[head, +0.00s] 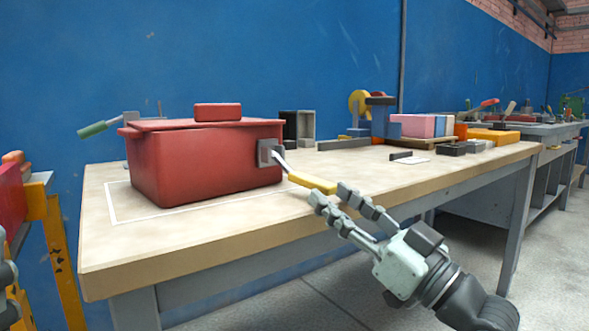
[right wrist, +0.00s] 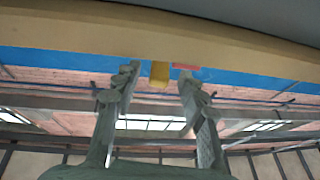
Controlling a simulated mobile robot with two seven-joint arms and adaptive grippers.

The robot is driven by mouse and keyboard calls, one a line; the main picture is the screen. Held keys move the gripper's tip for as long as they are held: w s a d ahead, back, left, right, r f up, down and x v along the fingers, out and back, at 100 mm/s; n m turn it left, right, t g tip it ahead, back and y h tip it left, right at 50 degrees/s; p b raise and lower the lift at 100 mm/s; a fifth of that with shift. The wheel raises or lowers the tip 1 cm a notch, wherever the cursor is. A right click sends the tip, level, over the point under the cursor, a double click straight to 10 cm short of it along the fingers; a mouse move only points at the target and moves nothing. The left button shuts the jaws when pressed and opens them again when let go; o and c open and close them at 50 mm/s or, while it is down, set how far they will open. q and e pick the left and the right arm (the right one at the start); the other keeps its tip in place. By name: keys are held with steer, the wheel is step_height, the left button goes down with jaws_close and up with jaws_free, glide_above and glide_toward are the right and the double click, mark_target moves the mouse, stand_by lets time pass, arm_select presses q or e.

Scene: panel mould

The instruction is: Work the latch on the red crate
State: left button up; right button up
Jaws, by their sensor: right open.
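The red crate (head: 205,165) stands closed on the wooden table in the head view. A grey latch plate (head: 268,153) is on its right end. A lever with a yellow handle (head: 312,183) slants down to the right from the plate. My right gripper (head: 331,193) is open, its fingertips close to the end of the yellow handle. In the right wrist view, the yellow handle (right wrist: 160,73) shows between the two fingertips, with a bit of red beside it. I cannot tell whether the fingers touch the handle.
The table (head: 230,228) has a white outline around the crate. A green-handled tool (head: 95,129) shows behind the crate's left side. Black and grey boxes (head: 298,125), coloured blocks (head: 420,126) and small dark blocks stand at the back right. The front right tabletop is clear.

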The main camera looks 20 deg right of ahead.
mark_target(305, 175)
steer(key=x, duration=0.9)
steer(key=shift+w+a, duration=0.1)
steer(key=shift+c, duration=0.4)
jaws_close()
